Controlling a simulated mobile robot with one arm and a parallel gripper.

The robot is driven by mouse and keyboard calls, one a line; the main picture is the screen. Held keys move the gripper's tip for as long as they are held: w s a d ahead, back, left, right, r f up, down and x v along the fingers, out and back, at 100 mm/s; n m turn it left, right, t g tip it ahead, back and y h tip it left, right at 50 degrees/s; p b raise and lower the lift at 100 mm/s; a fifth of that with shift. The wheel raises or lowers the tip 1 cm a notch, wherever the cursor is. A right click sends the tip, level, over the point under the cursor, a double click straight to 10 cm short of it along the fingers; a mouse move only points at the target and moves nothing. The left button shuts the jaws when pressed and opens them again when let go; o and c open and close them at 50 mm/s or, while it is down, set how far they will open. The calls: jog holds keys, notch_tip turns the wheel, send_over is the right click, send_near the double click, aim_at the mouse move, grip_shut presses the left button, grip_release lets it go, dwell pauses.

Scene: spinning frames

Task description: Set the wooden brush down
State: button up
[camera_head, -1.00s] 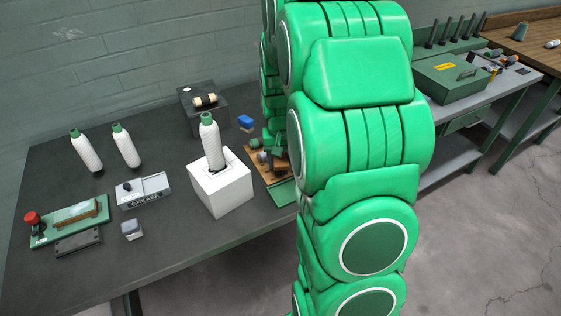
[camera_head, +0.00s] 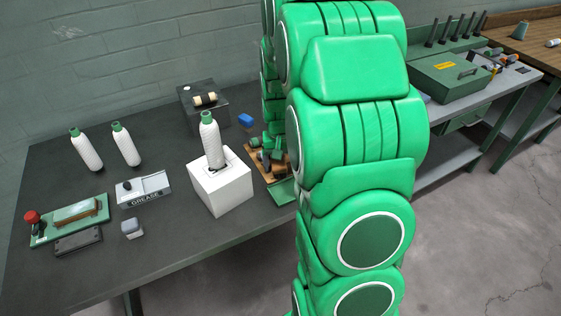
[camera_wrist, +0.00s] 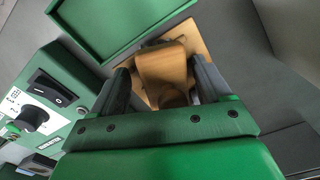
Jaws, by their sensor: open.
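In the wrist view a wooden brush (camera_wrist: 165,68) lies between the two dark fingers of my open gripper (camera_wrist: 163,84). A gap shows on the left of it; on the right the finger is close, and I cannot tell whether it touches. A light wooden board (camera_wrist: 196,40) lies under the brush. The brush's lower end is shaded near the palm, and its bristles are hidden. In the head view my gripper (camera_head: 263,155) is small, over the wooden board (camera_head: 258,177) and partly behind my arm. I cannot make out the brush there.
A green tray (camera_wrist: 105,20) lies beside the board. A green switch box (camera_wrist: 50,95) is close on the left in the wrist view. In the head view a white block (camera_head: 220,190) holding a bottle, a blue object (camera_head: 246,120) and a dark box (camera_head: 205,108) stand nearby.

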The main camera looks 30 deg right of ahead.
aim_at(280, 162)
notch_tip(280, 162, up, 11)
jog(key=shift+r, duration=0.65)
jog(key=s+a+r+n, duration=0.1)
jog(key=s+a, duration=0.4)
jog(key=s, duration=0.5)
jog(key=s+a+r+n+g, duration=0.1)
jog(key=s+a, duration=0.4)
jog(key=s, duration=0.5)
jog(key=s+a+r+n, duration=0.2)
jog(key=s+a, duration=0.3)
jog(key=s, duration=0.5)
jog(key=shift+s+r+n+g, duration=0.25)
jog(key=shift+n+g, duration=0.05)
jog(key=shift+g, duration=0.1)
